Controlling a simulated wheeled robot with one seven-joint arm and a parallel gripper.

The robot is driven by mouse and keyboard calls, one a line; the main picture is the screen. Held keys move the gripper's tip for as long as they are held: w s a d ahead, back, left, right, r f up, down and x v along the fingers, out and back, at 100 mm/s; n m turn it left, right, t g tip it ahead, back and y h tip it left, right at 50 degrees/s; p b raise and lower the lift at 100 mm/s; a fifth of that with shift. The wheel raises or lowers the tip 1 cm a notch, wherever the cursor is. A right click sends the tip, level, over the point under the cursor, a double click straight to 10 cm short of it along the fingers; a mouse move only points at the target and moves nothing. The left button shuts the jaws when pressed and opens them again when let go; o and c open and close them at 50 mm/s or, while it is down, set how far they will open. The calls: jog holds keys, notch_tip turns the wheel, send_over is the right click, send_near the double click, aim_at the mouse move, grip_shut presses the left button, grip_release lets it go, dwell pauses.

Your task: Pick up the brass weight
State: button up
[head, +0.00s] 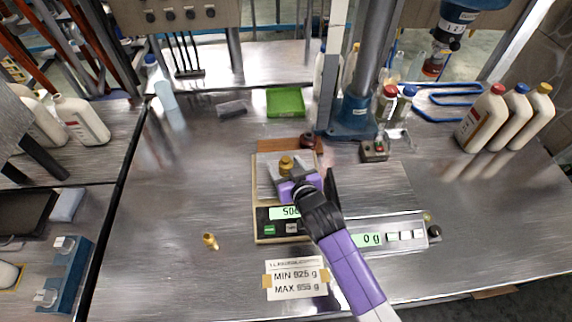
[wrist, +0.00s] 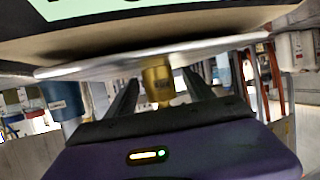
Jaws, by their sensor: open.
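The brass weight (head: 286,164) stands on the metal pan of the left scale (head: 264,232) in the head view. In the wrist view the picture is upside down, and the brass weight (wrist: 158,82) hangs from the pale pan (wrist: 90,66) at the top. My gripper (head: 291,176) reaches over the scale from the front. In the wrist view my gripper (wrist: 160,92) is open, with one dark finger on each side of the weight. Whether either finger touches it I cannot tell. A smaller brass piece (head: 210,241) stands on the table left of the scale.
A second scale (head: 405,236) reading 0 g lies to the right under my arm. A label (head: 296,277) reading MIN and MAX lies in front. A green tray (head: 285,102) and a blue-based column (head: 352,120) stand behind. White bottles (head: 483,118) stand at right.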

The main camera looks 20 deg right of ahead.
aim_at(286, 159)
grip_shut()
jog(key=shift+r, duration=0.15)
dwell(0.4)
notch_tip(286, 159, up, 20)
jog(key=b, duration=0.1)
dwell(0.3)
